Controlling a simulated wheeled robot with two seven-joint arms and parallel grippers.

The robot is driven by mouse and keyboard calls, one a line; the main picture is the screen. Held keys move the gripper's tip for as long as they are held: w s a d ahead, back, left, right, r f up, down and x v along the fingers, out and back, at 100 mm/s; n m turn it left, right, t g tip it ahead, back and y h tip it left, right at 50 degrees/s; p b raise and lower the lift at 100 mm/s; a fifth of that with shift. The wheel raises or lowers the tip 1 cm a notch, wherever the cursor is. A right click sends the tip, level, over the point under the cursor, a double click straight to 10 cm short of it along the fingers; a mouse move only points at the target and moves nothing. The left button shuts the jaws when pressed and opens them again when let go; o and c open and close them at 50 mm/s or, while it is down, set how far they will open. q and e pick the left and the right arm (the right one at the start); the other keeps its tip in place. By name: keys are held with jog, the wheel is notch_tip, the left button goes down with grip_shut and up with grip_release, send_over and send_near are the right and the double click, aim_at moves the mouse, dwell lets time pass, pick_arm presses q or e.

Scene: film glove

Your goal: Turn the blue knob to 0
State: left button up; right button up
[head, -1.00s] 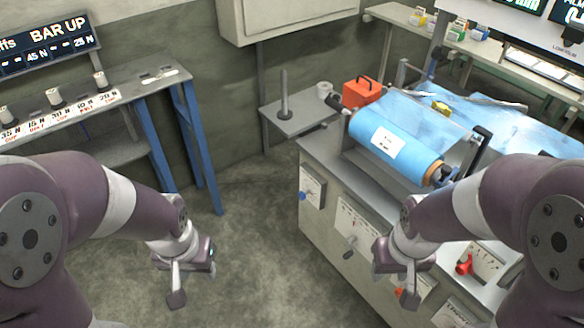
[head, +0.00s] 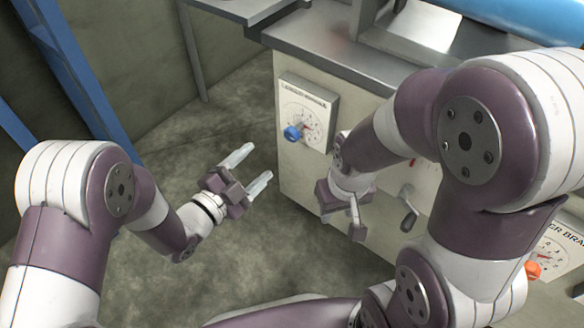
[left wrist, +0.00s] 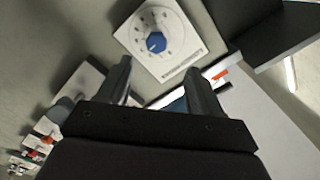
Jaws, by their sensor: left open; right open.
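The blue knob (head: 292,133) sits on a white dial plate (head: 308,112) on the front of the grey cabinet, near its left corner. In the left wrist view the blue knob (left wrist: 156,42) shows ahead of the fingers, with dial marks around it. My left gripper (head: 255,167) is open and empty, left of the knob and a little lower, apart from it. Its two fingers also show in the left wrist view (left wrist: 160,85). My right gripper (head: 340,222) hangs in front of the cabinet, right of and below the knob, open. The figures on the dial are too small to read.
A grey crank handle (head: 408,210) is on the cabinet front behind my right arm. An orange knob (head: 532,269) is at the lower right. Blue legs (head: 75,65) stand at the left. The floor (head: 200,130) before the cabinet is clear.

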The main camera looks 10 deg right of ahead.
aim_at(290, 137)
pick_arm(q)
jog(key=shift+m+h, duration=0.3)
jog(key=b+x, duration=0.2)
jog(key=x, duration=0.2)
jog(key=b+x, duration=0.1)
jog(key=x, duration=0.3)
jog(key=b+x, duration=0.2)
jog(key=x, duration=0.2)
jog(key=shift+s+d+f+b, duration=0.2)
jog(key=shift+d+f+b, duration=0.05)
jog(key=shift+f+b, duration=0.1)
jog(key=shift+w+d+r, duration=0.1)
jog(key=shift+w+d, duration=0.1)
jog(key=shift+d, duration=0.05)
pick_arm(e)
notch_tip(290, 137, down, 7)
jog(key=shift+r, duration=0.15)
pick_arm(q)
jog(key=c, duration=1)
jog(key=shift+c, duration=0.2)
pick_arm(e)
jog(key=shift+r, duration=0.1)
